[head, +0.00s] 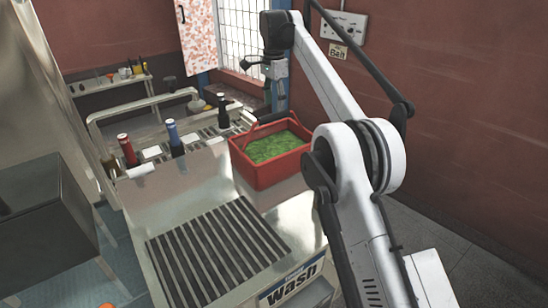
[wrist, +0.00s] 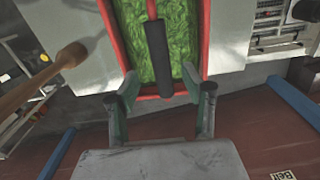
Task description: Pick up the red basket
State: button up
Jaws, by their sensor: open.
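The red basket (head: 287,174) stands upright on the light counter top in the head view, filled with green leafy-looking stuff. Its handle (head: 272,117) has a dark grip and stands over the basket's far part. My gripper (head: 264,68) is raised above and beyond the basket, apart from it. In the wrist view the basket's red rim (wrist: 113,45) and the handle's dark grip (wrist: 158,55) show beyond the fingers. My gripper (wrist: 164,95) is open and empty there, and the grip appears between the two fingers.
A grooved metal surface (head: 215,250) lies in front. A wooden stick-like thing (wrist: 40,85) is at the wrist view's left. The red wall (head: 470,110) is at right.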

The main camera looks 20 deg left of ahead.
aim_at(274, 117)
jog(key=shift+f+p, duration=0.35)
jog(key=shift+f, duration=2.6)
grip_shut()
